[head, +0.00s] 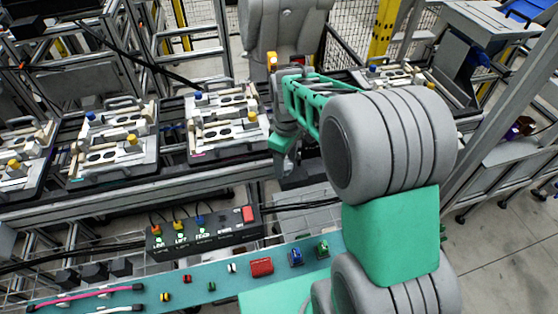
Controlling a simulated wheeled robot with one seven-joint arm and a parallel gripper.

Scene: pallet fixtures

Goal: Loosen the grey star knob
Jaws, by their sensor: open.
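I cannot pick out the grey star knob for certain. It is too small to tell, or hidden behind my arm. The nearest pallet fixture (203,150) is a grey tray with pale parts, a blue knob (198,97) and a yellow knob (252,117). My gripper (283,150) points downward just right of this fixture and looks apart from it. It is open, and I see nothing between its fingers. My arm covers the area to the right of the gripper.
More pallet fixtures (112,150) with blue and yellow knobs stand along the conveyor to the left. Another fixture (397,75) is behind my arm. A black button box (205,237) and a teal shelf with a red block (262,267) lie in front. Open floor is at the right.

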